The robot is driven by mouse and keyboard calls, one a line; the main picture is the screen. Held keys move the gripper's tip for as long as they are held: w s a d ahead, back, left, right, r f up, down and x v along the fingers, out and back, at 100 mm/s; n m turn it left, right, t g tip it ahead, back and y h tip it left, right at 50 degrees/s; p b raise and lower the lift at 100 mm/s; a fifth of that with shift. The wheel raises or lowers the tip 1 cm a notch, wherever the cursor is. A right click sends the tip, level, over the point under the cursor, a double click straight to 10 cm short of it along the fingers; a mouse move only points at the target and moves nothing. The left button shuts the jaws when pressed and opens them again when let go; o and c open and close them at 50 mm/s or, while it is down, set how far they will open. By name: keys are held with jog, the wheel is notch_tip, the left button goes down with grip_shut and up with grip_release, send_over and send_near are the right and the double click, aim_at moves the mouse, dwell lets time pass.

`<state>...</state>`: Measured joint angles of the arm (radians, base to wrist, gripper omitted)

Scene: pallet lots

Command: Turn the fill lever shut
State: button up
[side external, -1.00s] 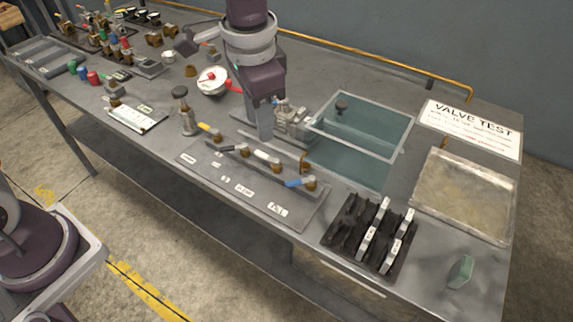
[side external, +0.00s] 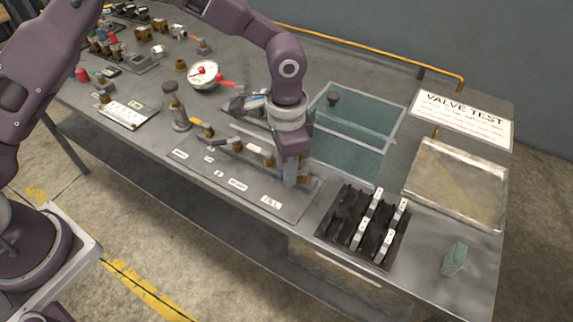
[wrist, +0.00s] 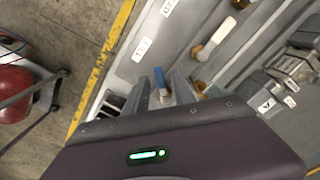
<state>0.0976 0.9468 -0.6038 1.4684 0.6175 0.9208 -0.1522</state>
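A grey valve panel (side external: 215,176) carries a row of levers with white labels: a yellow lever (side external: 203,127), a dark lever (side external: 228,146), a white lever (side external: 258,153) and a blue lever at the right end. The label in front of the blue lever (side external: 271,202) seems to read FILL, but is small. My gripper (side external: 290,181) is down at that right end and hides most of the blue lever. In the wrist view, the blue lever (wrist: 160,82) lies between my two parted fingers (wrist: 163,92). I cannot tell whether either finger touches it.
A water tank (side external: 350,135) stands behind the panel. A dark rack (side external: 335,236) with white-topped pieces is to the right, near a shallow tray (side external: 455,180) and a VALVE TEST sign (side external: 462,118). A gauge (side external: 204,75) with a red handle stands farther left.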

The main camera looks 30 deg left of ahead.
grip_shut()
jog(key=shift+m, duration=0.3)
jog(key=m, duration=0.1)
jog(key=w+m, duration=0.1)
jog(key=m, duration=0.1)
jog(key=a+m, duration=0.1)
jog(key=shift+w+m, duration=0.25)
jog(key=shift+m, duration=0.05)
jog(key=shift+w+a+m, duration=0.1)
jog(key=shift+w+m, duration=0.25)
jog(key=shift+m, duration=0.7)
jog(key=shift+w+a+m, duration=0.1)
jog(key=shift+w+m, duration=0.25)
jog(key=shift+m, duration=0.7)
jog(key=shift+o, duration=1.1)
grip_release()
